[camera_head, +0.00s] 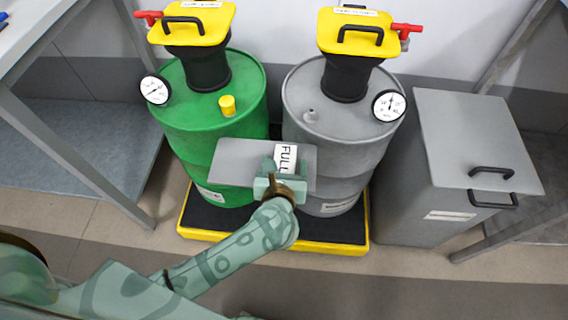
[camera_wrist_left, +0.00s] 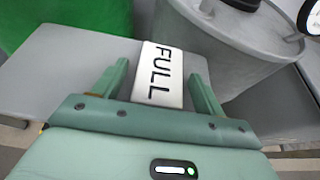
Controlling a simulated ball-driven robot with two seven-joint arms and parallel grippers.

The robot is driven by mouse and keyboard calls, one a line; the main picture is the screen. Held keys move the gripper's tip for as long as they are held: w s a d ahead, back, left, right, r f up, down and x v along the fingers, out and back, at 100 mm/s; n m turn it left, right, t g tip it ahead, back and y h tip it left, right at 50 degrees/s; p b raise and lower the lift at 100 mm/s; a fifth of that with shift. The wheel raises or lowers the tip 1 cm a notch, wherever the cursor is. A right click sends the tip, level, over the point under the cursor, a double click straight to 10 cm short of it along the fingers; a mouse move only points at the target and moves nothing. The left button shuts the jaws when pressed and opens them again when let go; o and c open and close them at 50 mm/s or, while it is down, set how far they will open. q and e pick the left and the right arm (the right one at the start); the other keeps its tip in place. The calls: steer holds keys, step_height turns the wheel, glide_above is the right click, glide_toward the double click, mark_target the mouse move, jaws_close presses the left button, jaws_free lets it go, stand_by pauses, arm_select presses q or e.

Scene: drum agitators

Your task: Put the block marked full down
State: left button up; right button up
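The block marked FULL (camera_head: 286,158) is white with black letters. It is at a grey shelf plate (camera_head: 235,160) in front of the two drums. My left gripper (camera_head: 279,170) is at the block, reaching in from the front. In the left wrist view the block (camera_wrist_left: 157,75) is between the two fingers of the left gripper (camera_wrist_left: 158,72). The fingers stand apart, with a narrow gap showing beside the block, so the gripper looks open around it. The block's underside is hidden. My right gripper is not in view.
A green drum (camera_head: 190,125) and a grey drum (camera_head: 340,130) with yellow-lidded agitators stand on a yellow-edged pallet (camera_head: 275,244). A grey lidded bin (camera_head: 420,190) stands right. Table frames are at both sides. The plate is bare left of the block.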

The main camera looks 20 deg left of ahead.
arm_select(q)
steer(key=shift+r, duration=0.25)
steer(key=p+v, duration=0.4)
steer(key=v, duration=0.8)
steer(key=shift+p, duration=0.4)
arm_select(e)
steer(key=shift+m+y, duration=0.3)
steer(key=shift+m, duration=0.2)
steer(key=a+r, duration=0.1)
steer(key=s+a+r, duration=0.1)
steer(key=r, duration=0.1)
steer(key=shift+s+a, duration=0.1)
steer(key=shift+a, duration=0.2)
